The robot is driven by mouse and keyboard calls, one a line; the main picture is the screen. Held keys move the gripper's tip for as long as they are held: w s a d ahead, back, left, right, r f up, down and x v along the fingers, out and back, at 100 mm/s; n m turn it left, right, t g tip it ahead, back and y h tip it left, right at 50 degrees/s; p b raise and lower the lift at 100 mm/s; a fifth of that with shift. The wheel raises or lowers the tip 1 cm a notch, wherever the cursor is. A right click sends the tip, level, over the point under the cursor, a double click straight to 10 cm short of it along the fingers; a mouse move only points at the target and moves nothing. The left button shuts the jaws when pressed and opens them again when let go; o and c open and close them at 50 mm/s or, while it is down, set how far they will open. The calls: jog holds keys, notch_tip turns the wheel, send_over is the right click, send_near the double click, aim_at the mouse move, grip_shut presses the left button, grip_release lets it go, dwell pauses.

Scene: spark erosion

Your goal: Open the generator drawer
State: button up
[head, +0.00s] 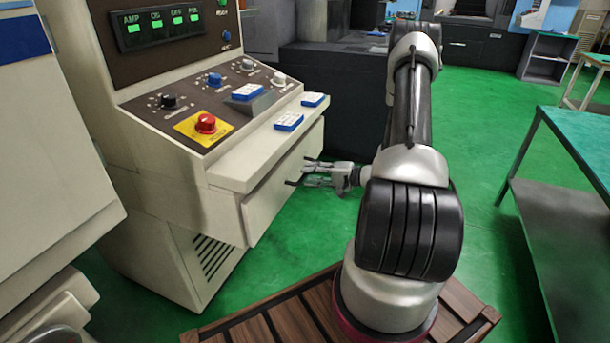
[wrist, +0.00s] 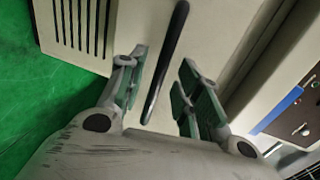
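The generator is the cream cabinet (head: 150,130) with a sloping control panel at the left of the head view. The pale drawer front (head: 268,208) is below its ledge, and I see no clear gap around it. My gripper (head: 305,174) is in front of the drawer front. In the wrist view my gripper (wrist: 164,60) is open, and the dark bar handle (wrist: 176,35) runs lengthwise between its two fingers. Space shows on both sides of the handle, so neither finger appears to touch it. In the head view the fingers partly hide the handle.
Blue-and-white boxes (head: 288,122) lie on the ledge above the drawer. A red button (head: 205,123) is on the panel. A slatted wooden platform (head: 260,331) lies on the floor in front. A green-topped table (head: 588,140) stands at right, with clear green floor between.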

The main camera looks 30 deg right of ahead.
jog(key=shift+x, duration=1.35)
grip_shut()
jog(key=f+v, duration=0.3)
jog(key=v, duration=1.1)
jog(key=s+f+v, duration=0.1)
jog(key=f+v, duration=0.2)
jog(key=v, duration=1.1)
jog(key=shift+s+d, duration=0.25)
jog(key=shift+d, duration=0.25)
grip_release()
